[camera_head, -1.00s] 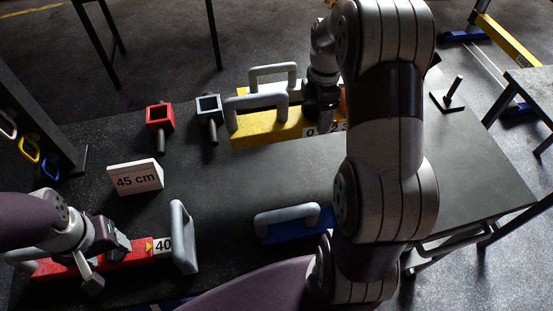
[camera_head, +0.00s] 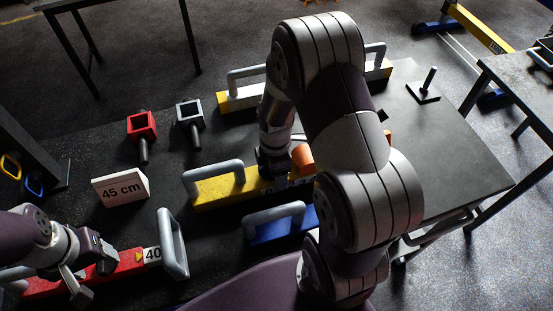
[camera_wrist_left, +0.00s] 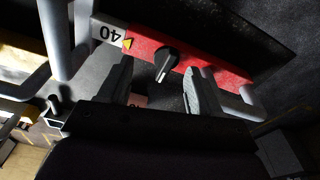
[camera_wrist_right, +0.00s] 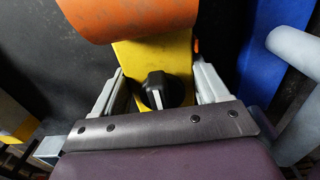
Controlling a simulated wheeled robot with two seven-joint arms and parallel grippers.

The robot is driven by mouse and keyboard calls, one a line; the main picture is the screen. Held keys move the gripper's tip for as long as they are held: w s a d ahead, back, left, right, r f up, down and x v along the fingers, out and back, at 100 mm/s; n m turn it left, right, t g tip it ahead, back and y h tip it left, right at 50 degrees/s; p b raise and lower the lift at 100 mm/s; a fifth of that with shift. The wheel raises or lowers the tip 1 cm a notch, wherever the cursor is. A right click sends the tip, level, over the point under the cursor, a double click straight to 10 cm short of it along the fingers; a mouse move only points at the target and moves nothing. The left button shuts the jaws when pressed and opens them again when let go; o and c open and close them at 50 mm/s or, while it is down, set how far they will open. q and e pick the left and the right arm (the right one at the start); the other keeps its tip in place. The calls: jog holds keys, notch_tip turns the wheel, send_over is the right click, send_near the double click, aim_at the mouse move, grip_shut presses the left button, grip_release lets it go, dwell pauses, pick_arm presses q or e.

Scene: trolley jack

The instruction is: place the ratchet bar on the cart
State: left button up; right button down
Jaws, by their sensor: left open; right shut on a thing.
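My right gripper (camera_head: 275,172) is shut on a yellow bar (camera_head: 212,192) with a grey end handle, at its middle by a black knob (camera_wrist_right: 157,88). An orange cylinder (camera_head: 303,157) is at that bar, also seen in the right wrist view (camera_wrist_right: 130,15). My right arm hides the bar's far end. My left gripper (camera_wrist_left: 160,78) is open, its fingers spread at the red bar (camera_head: 132,260) marked 40 and that bar's black knob (camera_wrist_left: 166,64). No bar is labelled as the ratchet bar, and I cannot tell which surface is the cart.
A blue bar (camera_head: 280,228) lies just in front of the yellow bar. Another yellow bar (camera_head: 240,100) lies behind. Red (camera_head: 141,125) and grey (camera_head: 189,112) sockets and a "45 cm" sign (camera_head: 121,188) stand at left.

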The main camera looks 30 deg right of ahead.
dwell(0.3)
grip_release()
notch_tip(320, 180, up, 12)
jog(key=shift+f, duration=0.15)
jog(key=shift+s+a+r+m, duration=0.15)
jog(key=shift+a+r+m, duration=0.05)
jog(key=shift+m, duration=0.1)
jog(key=s+a+f+m+t, duration=0.1)
jog(key=s+a+m, duration=0.4)
jog(key=m, duration=0.9)
jog(key=shift+s+a, duration=0.3)
jog(key=shift+a, duration=0.25)
